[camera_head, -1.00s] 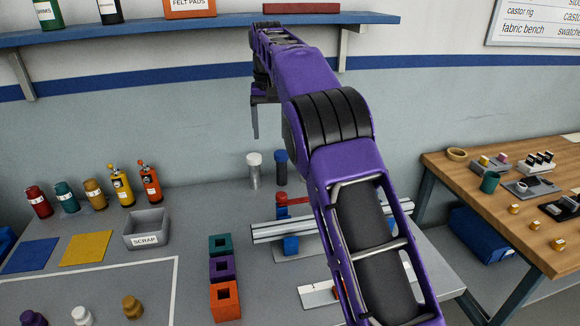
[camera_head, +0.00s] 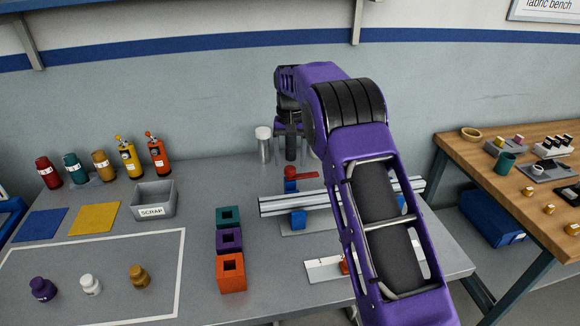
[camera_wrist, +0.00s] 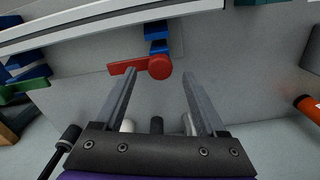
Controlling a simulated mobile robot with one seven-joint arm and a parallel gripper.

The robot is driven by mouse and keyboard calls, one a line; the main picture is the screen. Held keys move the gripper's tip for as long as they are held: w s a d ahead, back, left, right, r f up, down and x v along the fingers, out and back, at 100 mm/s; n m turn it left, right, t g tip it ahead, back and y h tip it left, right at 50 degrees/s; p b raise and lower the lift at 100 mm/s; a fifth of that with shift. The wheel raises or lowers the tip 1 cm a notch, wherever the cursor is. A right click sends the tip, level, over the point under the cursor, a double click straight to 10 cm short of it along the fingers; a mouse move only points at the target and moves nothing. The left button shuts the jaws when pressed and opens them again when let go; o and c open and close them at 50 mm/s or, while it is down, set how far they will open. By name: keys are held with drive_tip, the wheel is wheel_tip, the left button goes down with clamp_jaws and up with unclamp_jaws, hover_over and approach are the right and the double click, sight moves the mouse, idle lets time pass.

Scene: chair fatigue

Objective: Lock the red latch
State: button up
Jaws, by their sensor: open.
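The red latch (camera_head: 291,173) sits on a blue block at the back of the silver rail (camera_head: 275,205), with its flat arm pointing right in the head view. In the wrist view the latch's round red hub (camera_wrist: 160,67) lies ahead, between the lines of the two fingers, and its arm points left past the left fingertip. My gripper (camera_wrist: 160,75) is open and empty, its fingers on either side of the hub. I cannot tell whether they touch it. In the head view my gripper (camera_head: 290,150) is just behind the latch, and its fingertips are hard to make out.
A silver canister (camera_head: 264,148) stands close behind the latch on the left. A green lever (camera_wrist: 22,87) shows at the left in the wrist view. Green, purple and orange (camera_head: 231,272) socket blocks stand left of the rail. The scrap bin (camera_head: 154,200) is farther left.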

drive_tip(key=shift+f, duration=1.25)
clamp_jaws()
idle(0.5)
